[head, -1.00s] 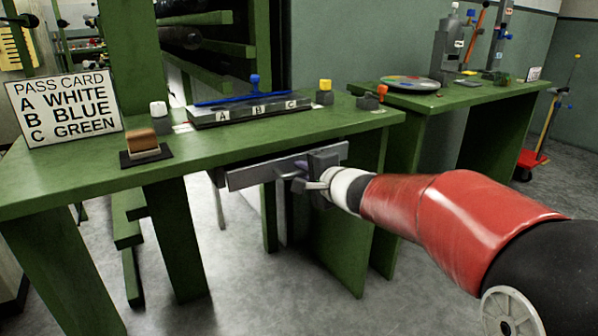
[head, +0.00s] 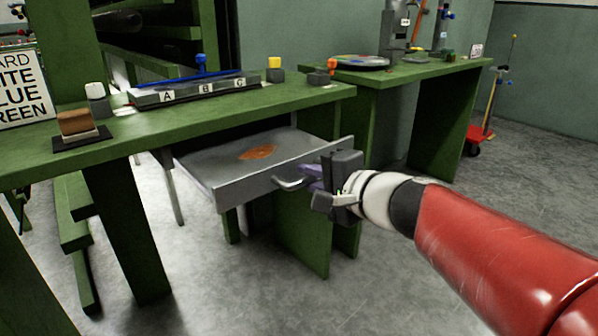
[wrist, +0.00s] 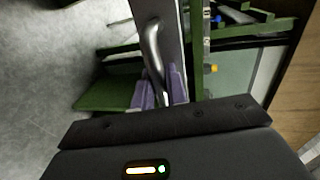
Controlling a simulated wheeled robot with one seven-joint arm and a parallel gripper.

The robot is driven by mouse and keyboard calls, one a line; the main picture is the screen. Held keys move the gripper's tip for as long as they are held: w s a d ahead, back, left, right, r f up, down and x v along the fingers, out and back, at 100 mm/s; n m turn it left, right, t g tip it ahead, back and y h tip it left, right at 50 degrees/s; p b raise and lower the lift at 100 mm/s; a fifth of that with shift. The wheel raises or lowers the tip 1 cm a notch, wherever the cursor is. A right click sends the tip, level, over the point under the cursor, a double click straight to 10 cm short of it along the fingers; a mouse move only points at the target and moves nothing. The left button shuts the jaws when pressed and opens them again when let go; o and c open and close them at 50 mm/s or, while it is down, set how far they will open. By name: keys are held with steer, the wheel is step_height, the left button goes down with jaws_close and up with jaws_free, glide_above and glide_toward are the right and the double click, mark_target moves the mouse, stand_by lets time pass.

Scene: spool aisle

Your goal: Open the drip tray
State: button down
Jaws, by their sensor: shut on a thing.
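The drip tray (head: 215,168) is a grey metal drawer under the green bench. It stands pulled out toward me, and an orange-brown stain (head: 258,152) shows on its floor. A curved metal handle (head: 290,182) is on its front panel. My gripper (head: 312,178) is at the right end of this handle, with its purple fingers shut on it. In the wrist view, the handle (wrist: 153,45) runs down between the purple fingers (wrist: 159,92). The far inside of the tray is hidden under the bench top.
A second green bench (head: 420,72) stands at right. The grey floor in front is clear.

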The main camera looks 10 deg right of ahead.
steer(key=c, duration=1.5)
jaws_free()
steer(key=v, duration=0.7)
steer(key=shift+s+d+r+p, duration=0.1)
steer(key=shift+s+d+p, duration=0.15)
steer(key=shift+s+p, duration=0.05)
